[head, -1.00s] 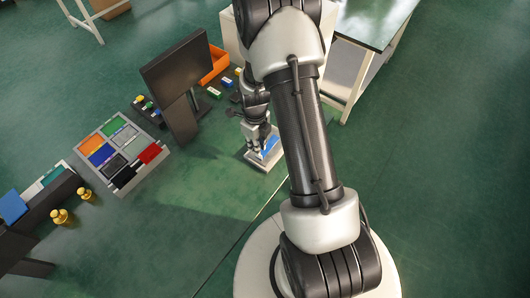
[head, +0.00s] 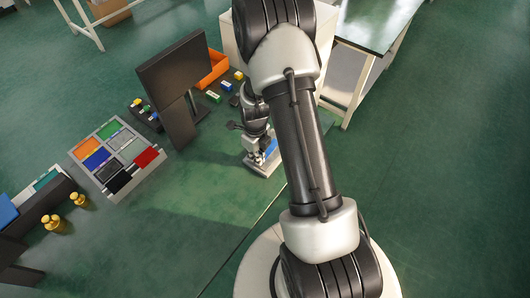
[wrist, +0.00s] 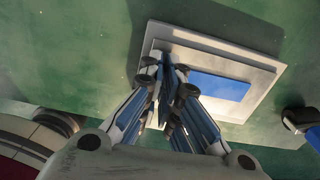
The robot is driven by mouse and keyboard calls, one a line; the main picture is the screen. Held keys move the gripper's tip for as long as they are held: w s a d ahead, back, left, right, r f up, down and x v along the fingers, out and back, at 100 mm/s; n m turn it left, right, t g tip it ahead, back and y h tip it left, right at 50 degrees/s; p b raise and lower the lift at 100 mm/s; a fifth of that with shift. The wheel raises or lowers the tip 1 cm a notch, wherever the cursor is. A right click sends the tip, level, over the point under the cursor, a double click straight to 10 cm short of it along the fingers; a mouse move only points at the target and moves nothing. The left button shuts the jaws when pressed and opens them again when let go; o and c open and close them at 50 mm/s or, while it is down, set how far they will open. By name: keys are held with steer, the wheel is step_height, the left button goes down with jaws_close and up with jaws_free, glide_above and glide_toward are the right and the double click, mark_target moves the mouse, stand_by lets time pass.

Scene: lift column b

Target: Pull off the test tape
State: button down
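In the head view the blue patch (head: 270,148) shows just right of my gripper (head: 256,152). In the wrist view my gripper (wrist: 169,80) reaches over the plate's left part, beside the flat blue patch. Its fingers run close together at the tips. A narrow dark blue piece stands between the fingertips; I cannot tell whether it is tape or whether both fingers press on it. My forearm hides part of the area in the head view.
A dark monitor-like panel (head: 175,75) stands left of my gripper. A grey tray of coloured squares (head: 112,166) lies further left, with brass weights (head: 54,222) nearer. An orange bin (head: 215,68) and small coloured blocks are behind. Floor in front of the plate is clear.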

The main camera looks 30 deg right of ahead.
steer(key=shift+r, duration=0.1)
stand_by(0.4)
steer(key=shift+r+p, duration=3.1)
steer(key=shift+r, duration=1.35)
